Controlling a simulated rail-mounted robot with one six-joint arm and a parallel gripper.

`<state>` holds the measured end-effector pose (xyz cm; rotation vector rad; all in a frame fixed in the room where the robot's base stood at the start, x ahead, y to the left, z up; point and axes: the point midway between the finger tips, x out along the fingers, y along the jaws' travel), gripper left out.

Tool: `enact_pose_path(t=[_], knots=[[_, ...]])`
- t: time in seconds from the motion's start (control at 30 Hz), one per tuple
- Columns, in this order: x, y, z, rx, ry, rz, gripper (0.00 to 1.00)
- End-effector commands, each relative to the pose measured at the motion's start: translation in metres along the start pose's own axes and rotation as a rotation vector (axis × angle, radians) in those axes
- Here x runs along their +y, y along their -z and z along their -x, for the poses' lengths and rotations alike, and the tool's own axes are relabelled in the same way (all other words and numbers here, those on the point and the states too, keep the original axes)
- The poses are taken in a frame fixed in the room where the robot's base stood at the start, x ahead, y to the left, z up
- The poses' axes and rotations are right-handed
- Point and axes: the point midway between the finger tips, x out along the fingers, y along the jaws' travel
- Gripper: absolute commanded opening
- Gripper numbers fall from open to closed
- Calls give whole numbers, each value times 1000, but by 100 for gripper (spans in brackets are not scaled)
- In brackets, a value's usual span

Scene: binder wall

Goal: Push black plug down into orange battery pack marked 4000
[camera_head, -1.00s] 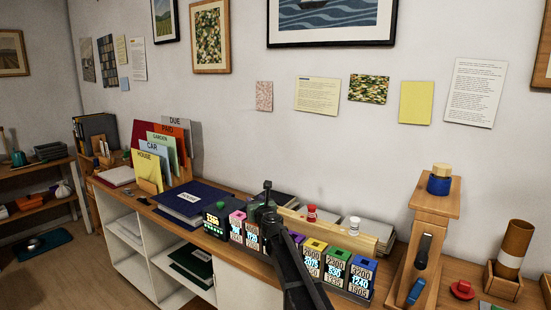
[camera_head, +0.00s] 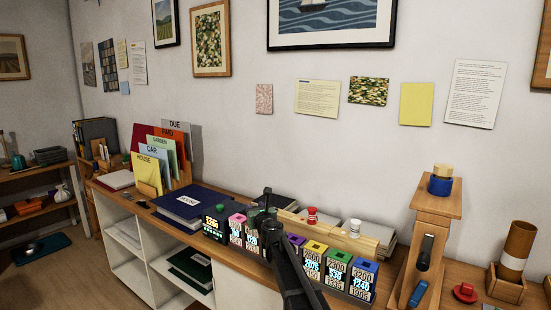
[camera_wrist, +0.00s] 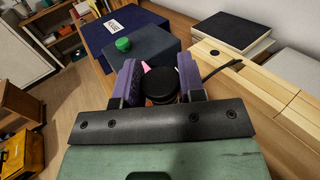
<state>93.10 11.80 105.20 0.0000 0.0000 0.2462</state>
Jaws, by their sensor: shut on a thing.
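My gripper (camera_head: 266,205) is over the row of battery packs in the head view. In the wrist view its two purple-grey fingers (camera_wrist: 159,82) are shut on the round black plug (camera_wrist: 160,84), seen from above. A dark cable (camera_wrist: 222,70) shows to the right of the plug. My arm and gripper cover part of the row, and I cannot make out an orange pack marked 4000. How deep the plug sits is also hidden.
Beside the gripper stand a pink pack (camera_head: 236,220), and purple (camera_head: 296,241), yellow (camera_head: 315,247), green (camera_head: 338,256) and blue (camera_head: 366,267) packs. A dark box with a green knob (camera_head: 219,209) is at the row's left. A wooden stand (camera_head: 433,240) rises at right.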

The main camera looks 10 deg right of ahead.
Motion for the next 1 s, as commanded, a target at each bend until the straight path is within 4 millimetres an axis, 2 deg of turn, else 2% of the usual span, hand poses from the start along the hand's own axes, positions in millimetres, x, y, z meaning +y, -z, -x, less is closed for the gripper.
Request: enact_pose_path(t=[0.17,0.4,0.43,0.6,0.87,1.0], knots=[[0,7,0,0,0,0,13],[0,6,0,0,0,0,13],[0,6,0,0,0,0,41],[0,6,0,0,0,0,66],[0,6,1,0,0,0,66],[0,6,13,0,0,0,66]])
